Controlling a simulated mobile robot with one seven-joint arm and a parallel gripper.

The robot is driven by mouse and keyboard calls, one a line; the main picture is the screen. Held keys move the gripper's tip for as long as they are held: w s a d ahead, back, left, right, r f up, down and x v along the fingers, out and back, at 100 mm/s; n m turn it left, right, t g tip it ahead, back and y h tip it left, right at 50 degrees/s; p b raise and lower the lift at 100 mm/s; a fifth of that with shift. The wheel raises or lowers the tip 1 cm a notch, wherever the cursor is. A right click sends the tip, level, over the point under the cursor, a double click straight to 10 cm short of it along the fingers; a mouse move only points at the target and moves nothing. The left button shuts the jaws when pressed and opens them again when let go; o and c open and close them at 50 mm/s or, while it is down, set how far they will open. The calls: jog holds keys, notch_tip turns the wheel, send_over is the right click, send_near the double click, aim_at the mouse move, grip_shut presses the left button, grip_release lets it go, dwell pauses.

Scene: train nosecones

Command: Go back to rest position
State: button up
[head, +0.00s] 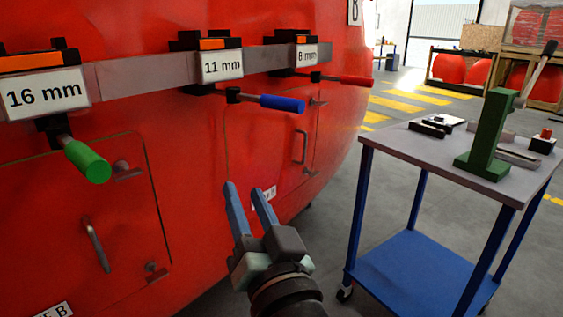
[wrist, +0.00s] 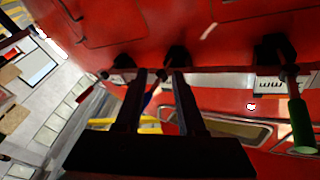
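My gripper (head: 246,188) is in the lower middle of the head view, with its two blue-grey fingers pointing up and away. The fingers are apart with nothing between them, and they are below the tool rail and clear of the tools. In the wrist view the fingers (wrist: 160,76) are also apart. The green-handled tool (head: 87,161) hangs at the 16 mm label, the blue-handled tool (head: 282,103) at 11 mm and the red-handled tool (head: 356,82) at 8 mm. The green handle also shows at the right of the wrist view (wrist: 301,126).
The red nosecone (head: 180,225) with the grey rail (head: 130,75) fills the left side. A blue-legged cart (head: 425,150) stands on the right, bearing a green stand (head: 488,140) and small dark parts. Grey floor lies open between them. Racks with red parts stand far back.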

jog(key=s+d+r+t+h+p, duration=0.1)
jog(key=s+d+r+t+h, duration=0.2)
jog(key=r, duration=0.6)
jog(key=s+r+n+t+h+p, duration=0.1)
jog(key=s+r+t+h, duration=0.15)
jog(key=s+r, duration=0.5)
jog(key=s+d+r+t+h+p, duration=0.1)
jog(key=s+d+r+t+h, duration=0.15)
jog(key=r, duration=0.85)
notch_tip(320, 180, up, 26)
jog(key=p, duration=2.6)
jog(key=shift+a+r+t+y+p, duration=0.2)
jog(key=shift+a+t+y+p, duration=0.15)
jog(key=shift+a+t+y, duration=0.1)
jog(key=shift+a, duration=0.1)
